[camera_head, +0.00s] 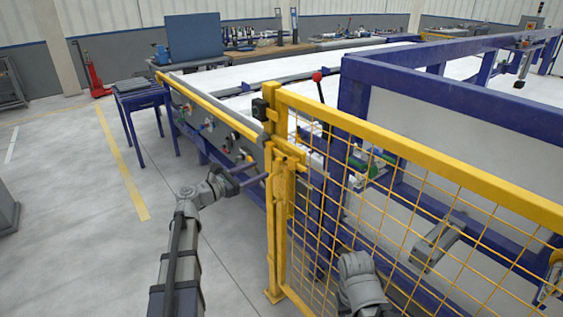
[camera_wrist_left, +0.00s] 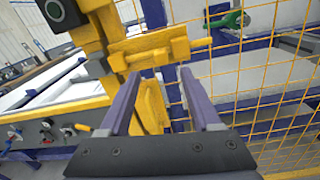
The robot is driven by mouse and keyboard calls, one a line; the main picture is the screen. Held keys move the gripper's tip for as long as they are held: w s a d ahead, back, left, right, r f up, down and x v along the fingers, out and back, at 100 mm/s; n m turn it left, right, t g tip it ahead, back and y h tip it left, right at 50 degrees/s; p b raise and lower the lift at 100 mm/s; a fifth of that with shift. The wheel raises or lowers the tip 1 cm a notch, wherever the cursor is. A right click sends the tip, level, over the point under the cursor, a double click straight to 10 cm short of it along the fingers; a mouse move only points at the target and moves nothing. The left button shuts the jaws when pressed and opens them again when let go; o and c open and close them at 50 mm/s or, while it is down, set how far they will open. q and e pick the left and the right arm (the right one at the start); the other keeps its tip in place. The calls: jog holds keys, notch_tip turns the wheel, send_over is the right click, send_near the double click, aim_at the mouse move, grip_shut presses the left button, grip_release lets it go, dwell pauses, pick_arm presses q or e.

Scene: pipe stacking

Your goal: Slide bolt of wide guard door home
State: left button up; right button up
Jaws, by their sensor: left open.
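The yellow mesh guard door (camera_head: 400,155) stands at the right in the head view. Its yellow bolt assembly (camera_head: 290,155) is at the door's left edge, beside the yellow post (camera_head: 270,225). In the left wrist view the bolt's yellow block (camera_wrist_left: 150,48) lies nearly level, with a thin rod at its right end. A yellow plate (camera_wrist_left: 152,105) shows below it, between my fingers. My left gripper (camera_head: 263,169) is open and empty, its fingertips close to the post. It also shows in the left wrist view (camera_wrist_left: 158,75), just below the bolt block; contact cannot be told.
A black box (camera_head: 260,108) sits on the post above the bolt. A blue-framed machine (camera_head: 440,90) stands behind the door. A panel with several knobs (camera_head: 215,130) is left of the post. The floor (camera_head: 75,225) at the left is clear.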

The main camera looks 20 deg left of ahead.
aim_at(276, 162)
pick_arm(q)
jog(key=shift+x, duration=3.9)
jog(key=shift+c, duration=0.2)
grip_shut()
